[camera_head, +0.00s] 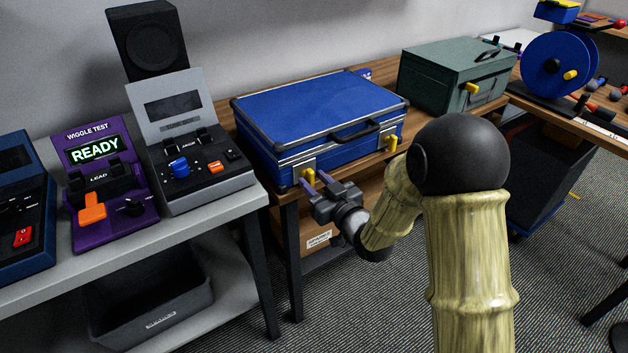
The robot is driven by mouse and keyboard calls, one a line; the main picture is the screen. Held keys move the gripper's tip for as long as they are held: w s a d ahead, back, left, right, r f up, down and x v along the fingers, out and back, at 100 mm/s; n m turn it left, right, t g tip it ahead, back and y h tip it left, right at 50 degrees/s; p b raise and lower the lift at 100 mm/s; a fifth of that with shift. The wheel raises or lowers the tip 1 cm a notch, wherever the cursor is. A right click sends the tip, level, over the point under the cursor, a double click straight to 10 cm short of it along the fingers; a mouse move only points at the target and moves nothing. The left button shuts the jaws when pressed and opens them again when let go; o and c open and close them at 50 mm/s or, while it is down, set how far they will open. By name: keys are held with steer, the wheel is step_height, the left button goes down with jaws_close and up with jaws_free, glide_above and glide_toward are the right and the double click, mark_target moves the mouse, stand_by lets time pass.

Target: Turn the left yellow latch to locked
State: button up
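A blue case (312,108) with metal edges and a black handle lies closed on the wooden bench. Its left yellow latch (309,174) is upright on the front face, near the left corner. The right yellow latch (392,143) is on the same face, farther right. My gripper (313,178) is right in front of the left latch, with its two bluish fingers apart and pointing at it. The fingertips overlap the lower part of the latch in the picture, and I cannot tell whether they touch it.
A grey bench (215,210) on the left holds a purple tester (108,190) reading READY and a grey device (200,170). A green box (440,75) with a yellow latch stands right of the case. A blue reel (540,65) is at far right.

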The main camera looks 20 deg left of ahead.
steer(key=shift+w+a, duration=0.25)
steer(key=shift+a, duration=0.1)
jaws_close()
